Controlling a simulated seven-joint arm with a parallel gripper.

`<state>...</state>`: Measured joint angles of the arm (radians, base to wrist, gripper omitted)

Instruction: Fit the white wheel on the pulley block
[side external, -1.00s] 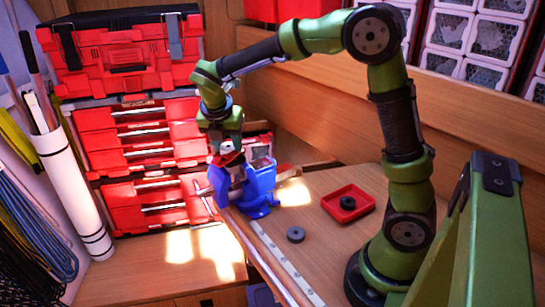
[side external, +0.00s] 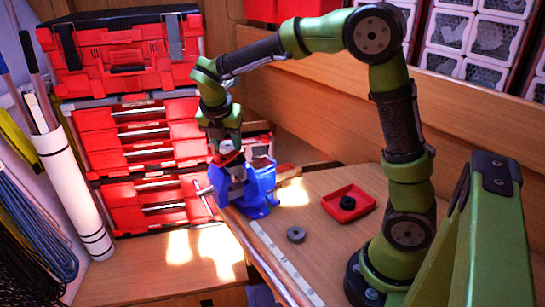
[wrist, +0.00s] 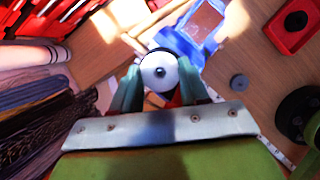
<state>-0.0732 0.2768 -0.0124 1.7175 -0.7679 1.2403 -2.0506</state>
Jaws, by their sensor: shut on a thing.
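My gripper (wrist: 160,78) is shut on the white wheel (wrist: 158,71), a round disc with a small dark centre, seen face-on between the fingers in the wrist view. In the side view my gripper (side external: 229,147) is over the left part of the blue vise (side external: 260,190), beside a red piece at its jaws. The vise also shows in the wrist view (wrist: 195,45), just beyond the wheel. The pulley block is not clearly visible; the wheel and fingers cover that spot. I cannot tell whether the wheel touches it.
A grey wheel (side external: 295,235) lies flat on the bench right of the vise. A red tray (side external: 331,205) holds a black wheel (side external: 347,202). A metal rule (side external: 280,258) lies along the bench's front edge. Red drawer cases (side external: 145,150) stand behind at left.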

